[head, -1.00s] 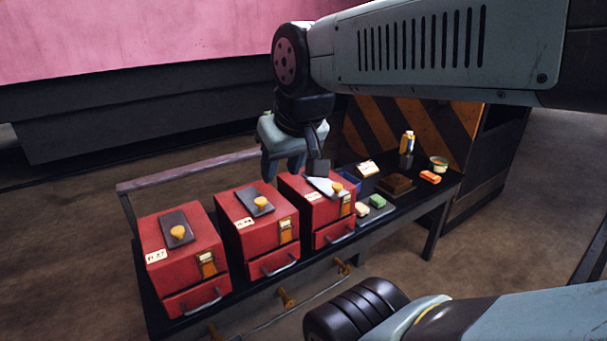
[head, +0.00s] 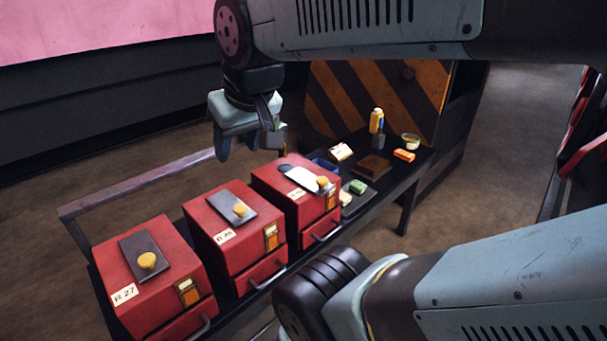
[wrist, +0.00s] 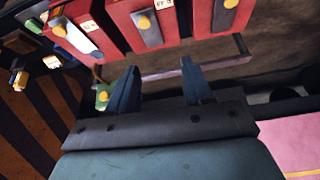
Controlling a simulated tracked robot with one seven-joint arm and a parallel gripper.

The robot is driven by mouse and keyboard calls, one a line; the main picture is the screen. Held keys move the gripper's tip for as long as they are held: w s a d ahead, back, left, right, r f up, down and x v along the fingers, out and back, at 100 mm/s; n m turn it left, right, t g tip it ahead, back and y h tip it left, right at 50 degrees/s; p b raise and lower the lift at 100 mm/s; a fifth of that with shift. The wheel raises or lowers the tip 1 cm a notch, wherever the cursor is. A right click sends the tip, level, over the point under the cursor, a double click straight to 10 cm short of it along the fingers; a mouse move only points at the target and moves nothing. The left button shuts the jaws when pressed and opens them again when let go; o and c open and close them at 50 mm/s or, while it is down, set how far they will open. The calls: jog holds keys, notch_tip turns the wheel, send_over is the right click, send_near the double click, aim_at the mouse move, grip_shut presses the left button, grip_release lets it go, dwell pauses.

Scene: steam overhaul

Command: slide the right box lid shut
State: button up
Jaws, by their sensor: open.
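The right red box (head: 275,185) is at the far end of a row of three. Its lid (head: 302,179), a pale shiny plate with a yellow knob (head: 322,181), lies toward the front edge of the box top. A dark opening (head: 285,168) shows behind the lid. My gripper (head: 248,146) is open and empty, above and behind the boxes, apart from the lid. In the wrist view, my gripper's fingers (wrist: 160,78) are spread with nothing between them. The right box's lid (wrist: 78,41) shows there at upper left.
The middle box (head: 210,225) and left box (head: 140,290) have dark lids with yellow knobs. A rail (head: 140,185) runs behind the boxes. Several small items, including a yellow bottle (head: 376,120) and an orange block (head: 404,155), stand on the dark bench to the right.

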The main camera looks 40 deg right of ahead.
jog(key=shift+o, duration=0.6)
jog(key=shift+w+d+f, duration=0.1)
jog(key=shift+d+f, duration=0.05)
jog(key=m+t+y, duration=0.8)
jog(key=m+t, duration=0.2)
jog(key=m, duration=2.1)
send_near(322, 179)
jog(key=x, duration=1)
jog(key=shift+f, duration=0.1)
grip_shut()
